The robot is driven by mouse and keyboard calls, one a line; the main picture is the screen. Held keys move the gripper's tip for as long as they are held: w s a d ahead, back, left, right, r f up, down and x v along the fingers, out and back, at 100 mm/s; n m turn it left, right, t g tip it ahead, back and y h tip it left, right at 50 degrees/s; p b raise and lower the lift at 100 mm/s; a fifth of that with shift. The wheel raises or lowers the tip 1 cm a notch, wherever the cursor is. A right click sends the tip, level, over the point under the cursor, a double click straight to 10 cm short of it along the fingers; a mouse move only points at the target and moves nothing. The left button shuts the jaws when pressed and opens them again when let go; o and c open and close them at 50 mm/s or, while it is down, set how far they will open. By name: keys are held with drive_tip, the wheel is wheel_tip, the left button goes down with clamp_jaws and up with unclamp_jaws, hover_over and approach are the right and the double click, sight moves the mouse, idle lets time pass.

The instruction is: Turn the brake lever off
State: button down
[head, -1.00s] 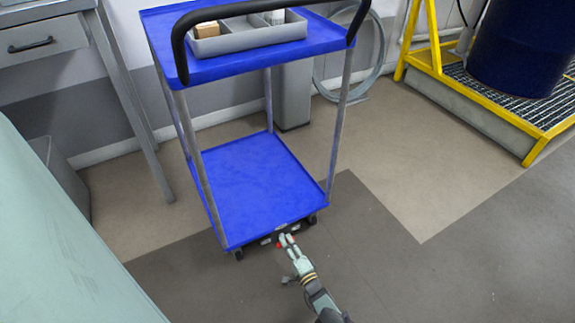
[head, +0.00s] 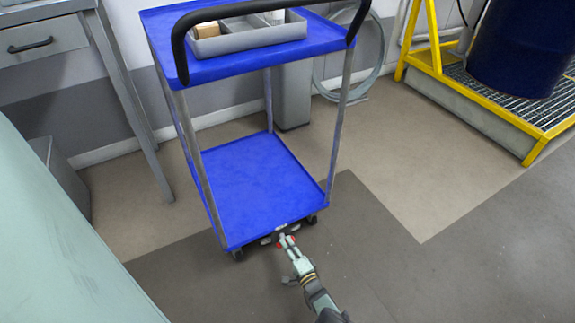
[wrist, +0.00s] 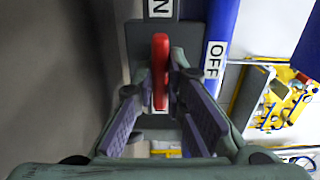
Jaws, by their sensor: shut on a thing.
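The red brake lever (wrist: 160,52) shows in the wrist view, upright in the picture on a dark plate. An ON label (wrist: 160,8) is just above it and an OFF label (wrist: 214,60) is to its right. My gripper (wrist: 160,88) is shut on the lever, with one finger on each side. In the head view, my gripper (head: 287,241) is at the low front edge of the blue cart (head: 255,185), with bits of red showing around the fingertips. The lower part of the lever is partly hidden between the fingers.
A grey tray (head: 248,40) with small items sits on the cart's upper shelf. A metal bench (head: 45,38) stands at the left. A yellow-framed platform (head: 490,113) carrying a dark blue drum (head: 522,55) is at the right. The floor right of my arm is clear.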

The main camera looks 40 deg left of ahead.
drive_tip(key=shift+m, duration=8.9)
drive_tip(key=c, duration=1.6)
unclamp_jaws()
drive_tip(key=shift+c, duration=0.2)
drive_tip(key=shift+d, duration=0.1)
